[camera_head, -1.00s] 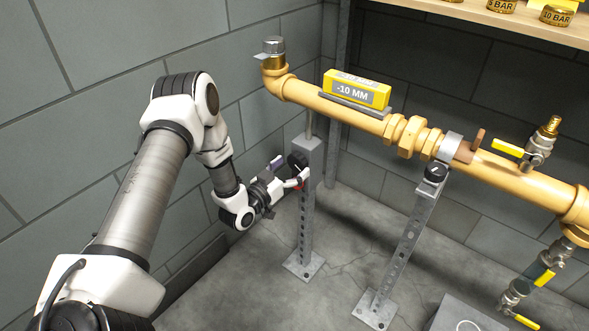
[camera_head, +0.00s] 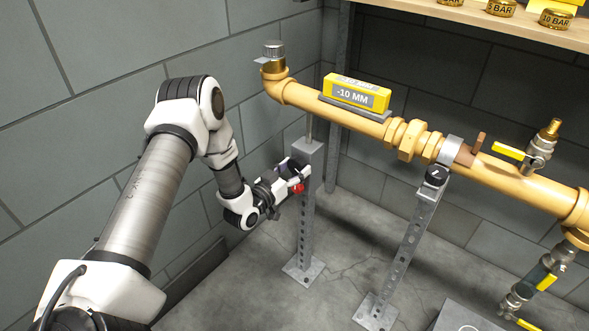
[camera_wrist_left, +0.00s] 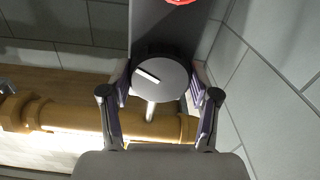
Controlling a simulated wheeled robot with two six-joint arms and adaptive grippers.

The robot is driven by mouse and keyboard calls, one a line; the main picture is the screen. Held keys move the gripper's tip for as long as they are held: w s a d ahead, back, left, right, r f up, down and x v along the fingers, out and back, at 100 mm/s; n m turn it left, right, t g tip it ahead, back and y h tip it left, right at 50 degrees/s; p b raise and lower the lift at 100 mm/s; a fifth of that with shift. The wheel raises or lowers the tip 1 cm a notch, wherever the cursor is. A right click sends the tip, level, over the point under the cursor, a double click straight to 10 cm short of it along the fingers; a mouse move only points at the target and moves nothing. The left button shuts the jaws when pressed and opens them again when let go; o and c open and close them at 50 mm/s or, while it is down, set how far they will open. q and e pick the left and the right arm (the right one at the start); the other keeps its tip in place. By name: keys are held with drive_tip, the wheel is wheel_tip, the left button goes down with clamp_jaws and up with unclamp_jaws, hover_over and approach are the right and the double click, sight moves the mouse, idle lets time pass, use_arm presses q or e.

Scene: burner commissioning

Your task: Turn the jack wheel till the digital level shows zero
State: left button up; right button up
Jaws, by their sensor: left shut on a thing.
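The yellow digital level (camera_head: 357,94) lies on the yellow pipe (camera_head: 335,110) and reads -10 MM. The jack (camera_head: 306,215) is a grey perforated post on a floor plate, under the pipe's left part. Its jack wheel (camera_wrist_left: 160,82) is a dark round disc with a white mark slanting across its face, seen in the left wrist view. My left gripper (camera_head: 298,172) is at the upper part of the post, its fingers shut on the wheel from both sides. In the head view the gripper mostly hides the wheel. My right gripper is not in view.
A second slanted support (camera_head: 408,245) with a dark knob holds the pipe further right. Valves with yellow handles (camera_head: 508,151) sit at the right. A wooden shelf (camera_head: 470,18) with brass weights is above. A block wall (camera_head: 90,100) stands close on the left.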

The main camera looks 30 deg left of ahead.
use_arm(q)
drive_tip(key=n+b, duration=0.2)
drive_tip(key=n, duration=0.4)
drive_tip(key=n+b, duration=0.2)
drive_tip(key=n, duration=0.3)
drive_tip(key=n+b, duration=0.3)
drive_tip(key=n, duration=0.4)
drive_tip(key=shift+r+n+b, duration=0.1)
drive_tip(key=shift+n+b, duration=1.05)
drive_tip(key=shift+n, duration=0.95)
drive_tip(key=o, duration=1.2)
drive_tip(key=shift+c, duration=0.2)
